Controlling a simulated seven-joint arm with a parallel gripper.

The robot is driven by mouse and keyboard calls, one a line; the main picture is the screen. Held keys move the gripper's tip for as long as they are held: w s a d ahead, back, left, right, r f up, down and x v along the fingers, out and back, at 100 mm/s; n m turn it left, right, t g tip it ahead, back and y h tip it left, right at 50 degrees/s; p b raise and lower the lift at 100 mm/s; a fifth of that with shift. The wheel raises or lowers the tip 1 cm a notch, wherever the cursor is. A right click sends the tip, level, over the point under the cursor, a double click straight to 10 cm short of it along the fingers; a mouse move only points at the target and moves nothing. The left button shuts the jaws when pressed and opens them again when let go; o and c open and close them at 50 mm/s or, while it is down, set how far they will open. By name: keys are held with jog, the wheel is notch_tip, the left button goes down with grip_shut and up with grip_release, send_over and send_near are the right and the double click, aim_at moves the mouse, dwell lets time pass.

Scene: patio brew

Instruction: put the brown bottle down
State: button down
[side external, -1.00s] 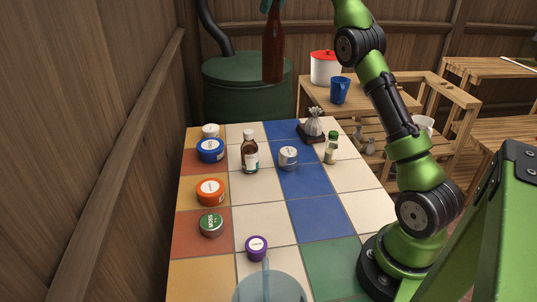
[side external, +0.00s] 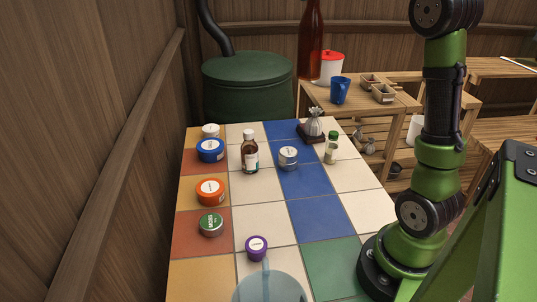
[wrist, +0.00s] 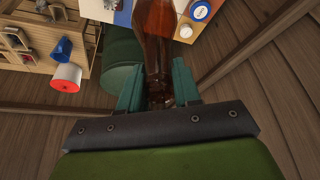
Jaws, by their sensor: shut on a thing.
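The brown bottle (side external: 311,48) is tall, with its top cut off by the upper edge of the side view. It is upright in the air, in front of the wooden bench behind the tiled table (side external: 265,208). In the wrist view the same bottle (wrist: 156,38) passes between the two teal fingers of my gripper (wrist: 158,88), which is shut on it. My gripper is above the frame in the side view.
Cream tiles at the middle and right front are clear. A green barrel (side external: 245,88) stands behind.

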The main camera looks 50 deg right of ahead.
jog(key=s+a+f, duration=0.2)
jog(key=s+f, duration=0.1)
jog(key=s, duration=0.5)
jog(key=s+a+f, duration=0.2)
jog(key=s+f, duration=0.2)
jog(key=s, duration=0.3)
jog(key=s+a+f+n+y, duration=0.1)
jog(key=s+a+f, duration=0.25)
jog(key=f, duration=0.55)
jog(key=s+a+f+n, duration=0.1)
jog(key=s+a+f, duration=0.3)
jog(key=f, duration=0.5)
jog(key=w+d+f, duration=0.5)
jog(key=w+d, duration=0.5)
jog(key=w, duration=0.2)
jog(key=shift+n, duration=0.4)
jog(key=shift+d+f, duration=0.1)
jog(key=shift+f, duration=0.05)
